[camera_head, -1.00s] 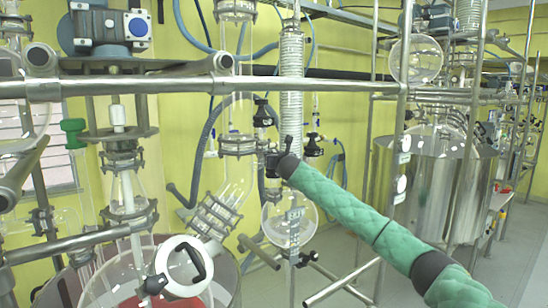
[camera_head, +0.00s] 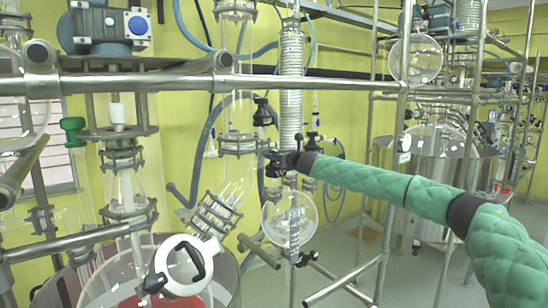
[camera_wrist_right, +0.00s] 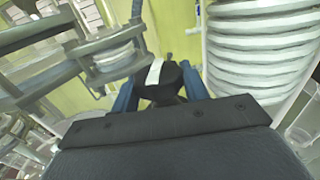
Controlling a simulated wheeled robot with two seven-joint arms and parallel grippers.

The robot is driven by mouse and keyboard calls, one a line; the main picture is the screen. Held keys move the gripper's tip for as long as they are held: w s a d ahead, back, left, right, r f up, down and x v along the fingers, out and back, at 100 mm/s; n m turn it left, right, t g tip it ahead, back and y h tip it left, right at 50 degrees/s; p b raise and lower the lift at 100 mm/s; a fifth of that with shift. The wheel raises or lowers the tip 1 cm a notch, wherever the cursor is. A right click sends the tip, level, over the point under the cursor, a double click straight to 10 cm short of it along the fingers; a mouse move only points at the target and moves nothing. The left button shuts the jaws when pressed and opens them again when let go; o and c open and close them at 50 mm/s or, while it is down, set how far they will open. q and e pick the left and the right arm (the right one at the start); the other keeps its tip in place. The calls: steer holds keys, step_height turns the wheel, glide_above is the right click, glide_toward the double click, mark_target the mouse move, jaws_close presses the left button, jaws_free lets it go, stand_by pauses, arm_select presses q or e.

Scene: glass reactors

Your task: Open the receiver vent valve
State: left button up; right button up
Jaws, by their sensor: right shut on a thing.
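My right gripper (camera_head: 272,160) reaches in from the right on its green-sleeved arm, beside the glass column and just left of the ribbed coil condenser (camera_head: 291,85). In the right wrist view, its two blue fingers (camera_wrist_right: 160,92) are shut on a black valve knob (camera_wrist_right: 168,74) with a white stripe. In the head view, the held knob is hard to make out behind the dark gripper. A round glass receiver flask (camera_head: 289,218) hangs below the gripper. Another black valve knob (camera_head: 263,112) stands just above it. My left gripper does not show.
A steel rail (camera_head: 300,84) crosses above the gripper. The ribbed coil also stands close at right in the wrist view (camera_wrist_right: 262,50). A slanted glass tube (camera_head: 218,212) is at lower left. A steel vessel (camera_head: 440,180) stands at right.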

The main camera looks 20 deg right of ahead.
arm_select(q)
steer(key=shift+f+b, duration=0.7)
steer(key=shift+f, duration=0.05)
arm_select(e)
steer(key=shift+d+n+g+y, duration=0.1)
steer(key=shift+n+g+y, duration=1.05)
steer(key=shift+y, duration=0.55)
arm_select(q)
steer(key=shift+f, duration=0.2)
arm_select(e)
steer(key=shift+r+n+g+y, duration=0.2)
steer(key=shift+n+g+y, duration=0.15)
steer(key=shift+n+y, duration=0.3)
steer(key=o, duration=0.9)
steer(key=shift+o, duration=0.4)
steer(key=shift+f, duration=0.2)
